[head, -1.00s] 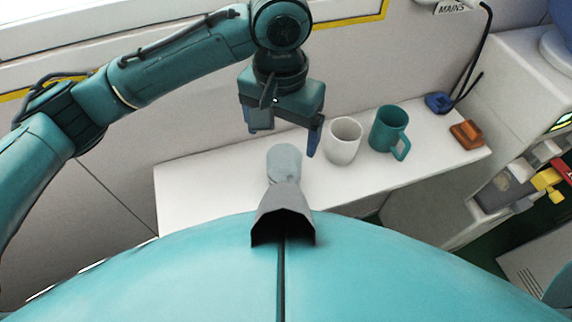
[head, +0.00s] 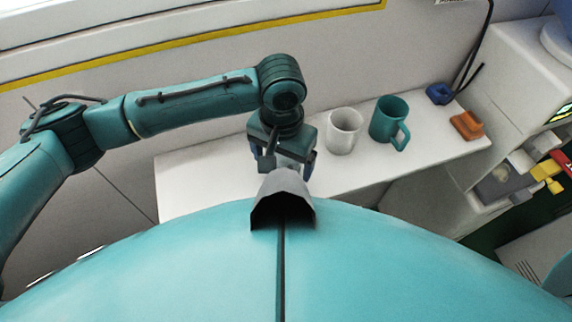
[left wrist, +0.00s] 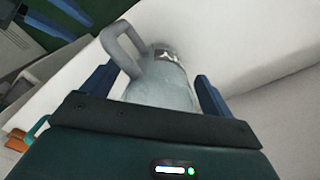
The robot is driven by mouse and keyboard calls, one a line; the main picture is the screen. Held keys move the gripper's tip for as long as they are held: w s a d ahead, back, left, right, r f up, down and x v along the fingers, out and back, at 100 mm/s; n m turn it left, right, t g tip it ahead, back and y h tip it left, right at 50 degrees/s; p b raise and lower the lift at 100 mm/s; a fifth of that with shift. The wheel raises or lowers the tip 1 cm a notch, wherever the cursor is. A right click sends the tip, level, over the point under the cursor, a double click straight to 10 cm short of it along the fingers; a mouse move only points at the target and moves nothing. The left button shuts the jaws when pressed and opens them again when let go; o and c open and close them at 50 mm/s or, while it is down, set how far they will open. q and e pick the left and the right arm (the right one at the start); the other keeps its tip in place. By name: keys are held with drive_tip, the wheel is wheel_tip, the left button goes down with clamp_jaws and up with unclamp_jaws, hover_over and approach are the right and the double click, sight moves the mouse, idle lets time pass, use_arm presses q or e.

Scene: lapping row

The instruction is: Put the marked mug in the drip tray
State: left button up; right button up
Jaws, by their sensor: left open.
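A grey-blue mug (left wrist: 160,88) with a handle and a dark-and-white mark on it shows between the fingers of my left gripper (left wrist: 153,88) in the left wrist view. The fingers are open, one on each side of it. In the head view my left gripper (head: 282,160) is low over the shelf and hides most of this mug (head: 288,166). A white mug (head: 344,131) and a teal mug (head: 388,119) stand to its right; I see no mark on them. I cannot make out the drip tray for sure. My right gripper is out of view.
The white shelf (head: 215,180) runs along the wall. At its right end are a blue block (head: 438,94) and an orange block (head: 466,126). A pale machine (head: 525,85) with yellow parts (head: 547,169) and a grey ledge (head: 500,184) stands at the right.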

use_arm(q)
drive_tip(key=c, duration=1.2)
drive_tip(key=shift+o, duration=0.2)
drive_tip(key=shift+r, duration=0.15)
wheel_tip(320, 180, up, 10)
drive_tip(key=a+f+n+p, duration=0.1)
drive_tip(key=a+n, duration=0.4)
drive_tip(key=a, duration=1.4)
drive_tip(key=shift+w+f+p, duration=0.15)
drive_tip(key=shift+w+p, duration=0.05)
drive_tip(key=shift+p, duration=0.15)
